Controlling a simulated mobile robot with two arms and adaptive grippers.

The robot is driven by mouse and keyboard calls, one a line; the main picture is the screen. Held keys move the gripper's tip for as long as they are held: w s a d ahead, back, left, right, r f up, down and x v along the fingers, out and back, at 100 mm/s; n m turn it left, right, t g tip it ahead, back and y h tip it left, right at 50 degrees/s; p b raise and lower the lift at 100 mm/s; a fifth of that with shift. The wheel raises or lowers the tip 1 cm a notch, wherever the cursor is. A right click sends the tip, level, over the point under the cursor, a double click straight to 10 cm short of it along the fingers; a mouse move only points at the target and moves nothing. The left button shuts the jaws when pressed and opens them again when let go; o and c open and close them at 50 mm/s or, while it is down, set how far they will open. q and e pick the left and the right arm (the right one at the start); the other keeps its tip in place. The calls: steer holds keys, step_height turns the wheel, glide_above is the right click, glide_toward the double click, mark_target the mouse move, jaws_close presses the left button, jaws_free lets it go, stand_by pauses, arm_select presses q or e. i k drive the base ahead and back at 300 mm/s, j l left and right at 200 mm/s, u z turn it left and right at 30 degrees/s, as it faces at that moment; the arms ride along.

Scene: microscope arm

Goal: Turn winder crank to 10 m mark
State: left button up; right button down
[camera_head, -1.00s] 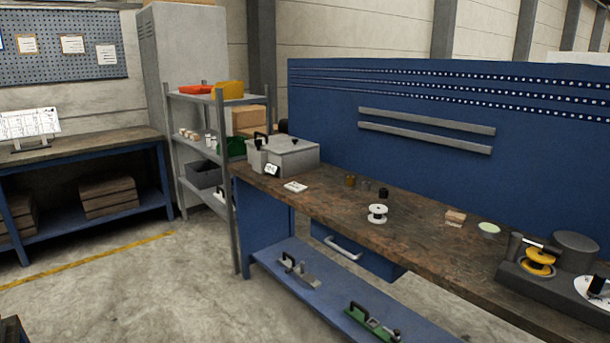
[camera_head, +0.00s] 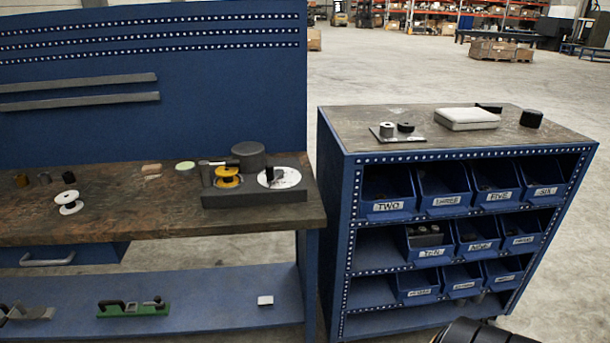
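The winder is a dark grey base (camera_head: 240,197) near the right end of the workbench. It carries a yellow spool (camera_head: 228,177), a dark round drum (camera_head: 249,156) behind, and a white dial (camera_head: 289,177) with marks too small to read. A black crank knob (camera_head: 268,174) stands at the left part of the dial. I cannot tell which mark the crank is at. Neither gripper is in view. Only a dark, rounded part, probably of my own arm, shows at the bottom right edge, well away from the winder.
The workbench top (camera_head: 110,212) holds a white spool (camera_head: 68,202) and small parts left of the winder. Right of a gap stands a blue bin cabinet (camera_head: 335,200) with a grey case (camera_head: 467,118) on top. Open floor lies behind it.

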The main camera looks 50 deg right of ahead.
mark_target(272, 175)
steer(key=z, duration=1.25)
